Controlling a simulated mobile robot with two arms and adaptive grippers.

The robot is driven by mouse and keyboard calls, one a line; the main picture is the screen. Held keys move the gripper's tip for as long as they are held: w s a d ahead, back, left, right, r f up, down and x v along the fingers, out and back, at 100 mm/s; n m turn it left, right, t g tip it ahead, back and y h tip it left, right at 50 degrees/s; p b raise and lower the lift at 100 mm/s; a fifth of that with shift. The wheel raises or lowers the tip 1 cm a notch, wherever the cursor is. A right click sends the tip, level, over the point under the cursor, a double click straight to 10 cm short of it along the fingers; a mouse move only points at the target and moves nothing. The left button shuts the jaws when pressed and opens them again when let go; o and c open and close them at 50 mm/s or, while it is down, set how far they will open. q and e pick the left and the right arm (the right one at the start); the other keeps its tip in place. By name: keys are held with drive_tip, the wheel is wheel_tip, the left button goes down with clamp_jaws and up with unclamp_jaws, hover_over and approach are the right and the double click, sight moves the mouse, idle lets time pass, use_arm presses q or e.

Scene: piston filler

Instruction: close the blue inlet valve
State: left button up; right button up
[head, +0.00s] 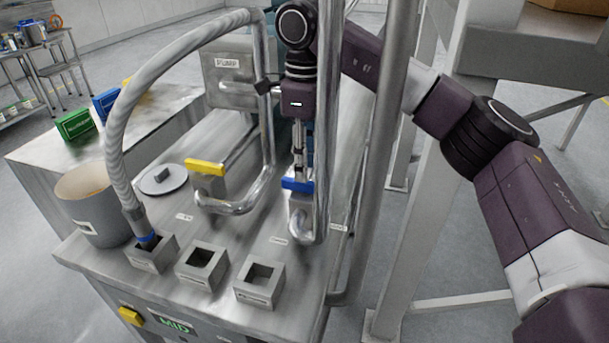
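The blue inlet valve handle (297,184) is a short blue bar on a steel pipe fitting, at the centre right of the machine top. It lies roughly crosswise in the picture. My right gripper (303,166) points down from above, with its fingertips just above or at the blue handle. The fingers are thin and partly hidden by the pipes, so I cannot tell whether they touch the handle or are open. My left gripper is not in view.
A yellow valve handle (205,167) sits on a pipe to the left. Upright pipes (328,100) stand close to my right gripper. A ribbed hose (122,130) runs into one of three square sockets in front. A grey bucket (92,205) and a round lid (163,181) stand at left.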

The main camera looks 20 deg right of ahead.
wheel_tip(320, 180, up, 8)
drive_tip(key=shift+f, duration=0.15)
idle(0.6)
